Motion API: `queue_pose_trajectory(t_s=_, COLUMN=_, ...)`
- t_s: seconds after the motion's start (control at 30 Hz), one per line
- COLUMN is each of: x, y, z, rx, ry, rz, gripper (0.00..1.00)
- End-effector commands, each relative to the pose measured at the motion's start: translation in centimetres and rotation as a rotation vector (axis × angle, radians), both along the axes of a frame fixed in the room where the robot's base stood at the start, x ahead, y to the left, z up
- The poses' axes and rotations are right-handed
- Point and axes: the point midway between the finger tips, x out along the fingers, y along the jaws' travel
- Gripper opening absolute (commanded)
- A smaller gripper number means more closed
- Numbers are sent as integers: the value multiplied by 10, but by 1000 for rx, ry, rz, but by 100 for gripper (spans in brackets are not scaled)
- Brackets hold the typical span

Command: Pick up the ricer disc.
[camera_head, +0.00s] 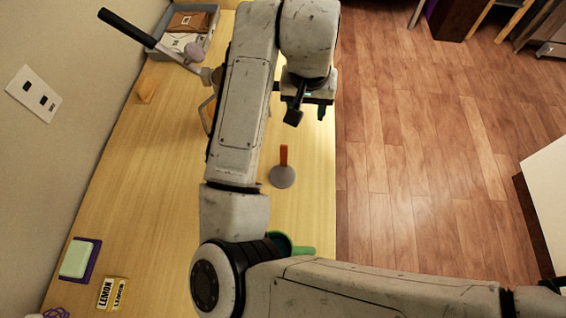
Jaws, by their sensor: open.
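The ricer disc, as far as I can tell, is the grey round disc (282,177) with a short orange-red handle. It lies flat on the wooden table, near the table's right edge, with its handle pointing up the picture. My gripper (307,113) is open and empty. It appears above the table's right edge, up the picture from the disc and a little to its right, apart from it. My arm passes just left of the disc and does not cover it.
A green item (300,251) is partly hidden by my arm. A grey tray (213,18) with packets stands at the far end, near a black-handled utensil (128,28). An orange block (147,89), a lemon box (113,293) and a pale green block (77,258) lie left.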

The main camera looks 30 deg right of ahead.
Motion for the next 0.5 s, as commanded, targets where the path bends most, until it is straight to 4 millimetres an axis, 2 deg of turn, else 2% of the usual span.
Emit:
queue_pose_trajectory(t_s=0.03, x=-1, y=19, z=-2, rx=40, ry=22, rz=8, gripper=51)
queue_pose_trajectory(t_s=0.1, x=-4, y=36, z=-4, rx=73, ry=52, rz=13, gripper=51)
queue_pose_trajectory(t_s=0.2, x=-7, y=51, z=-7, rx=103, ry=81, rz=19, gripper=51)
queue_pose_trajectory(t_s=0.33, x=-10, y=58, z=-18, rx=115, ry=97, rz=23, gripper=51)
queue_pose_trajectory(t_s=0.5, x=-9, y=57, z=-44, rx=113, ry=96, rz=22, gripper=51)
